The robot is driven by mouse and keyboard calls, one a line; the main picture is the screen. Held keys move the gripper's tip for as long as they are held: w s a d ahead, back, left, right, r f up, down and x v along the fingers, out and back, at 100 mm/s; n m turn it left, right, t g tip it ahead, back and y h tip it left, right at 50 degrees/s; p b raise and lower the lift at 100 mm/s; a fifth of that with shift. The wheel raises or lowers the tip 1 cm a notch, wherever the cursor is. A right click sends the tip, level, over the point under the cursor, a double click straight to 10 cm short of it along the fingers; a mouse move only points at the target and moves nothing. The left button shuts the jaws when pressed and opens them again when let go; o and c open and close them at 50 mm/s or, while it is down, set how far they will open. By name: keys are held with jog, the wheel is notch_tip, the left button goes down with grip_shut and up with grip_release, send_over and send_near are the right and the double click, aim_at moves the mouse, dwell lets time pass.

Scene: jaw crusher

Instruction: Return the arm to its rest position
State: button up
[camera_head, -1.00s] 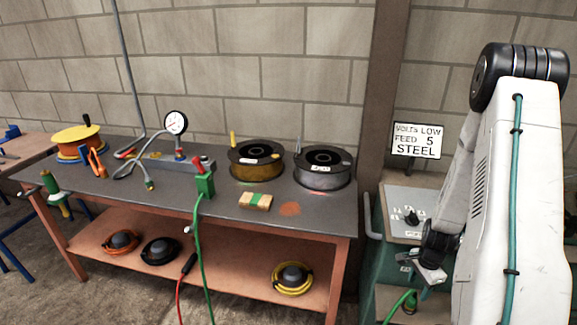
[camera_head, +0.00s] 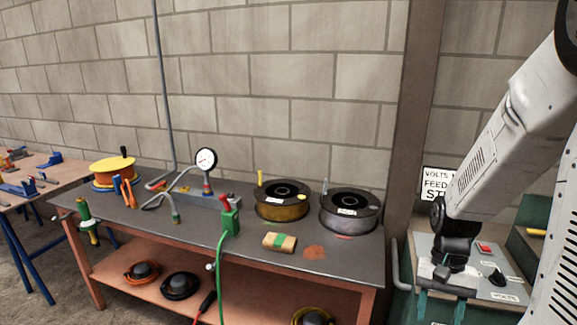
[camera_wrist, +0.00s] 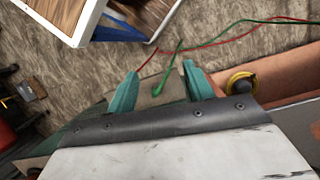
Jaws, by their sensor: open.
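My gripper (camera_head: 441,303) hangs at the lower right of the head view, in front of the green machine (camera_head: 500,268) with its grey control panel. Its two teal fingers point down and stand apart. In the wrist view my gripper (camera_wrist: 161,76) is open, with nothing held between the fingers. My arm comes in from the right edge of the head view and covers part of the sign (camera_head: 436,183).
A workbench (camera_head: 335,264) stands left of my gripper, with two wire spools (camera_head: 282,200), a gauge (camera_head: 206,159) and a green clamp (camera_head: 230,221) on it. Red and green cables (camera_wrist: 225,38) run over the floor. A white-edged frame (camera_wrist: 85,22) is at upper left.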

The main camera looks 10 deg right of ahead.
jog(key=s+a+r+n+t+h, duration=0.1)
jog(key=s+a+r+n+t, duration=0.1)
jog(key=s+a+r+n, duration=0.2)
jog(key=s+a+r+n+t, duration=0.2)
jog(key=s+a+r+n, duration=0.2)
jog(key=a+r, duration=0.6)
notch_tip(320, 180, up, 4)
jog(key=shift+s+a+r+t+h, duration=0.1)
jog(key=shift+s+a+t+h, duration=0.1)
jog(key=shift+a+t+h, duration=0.15)
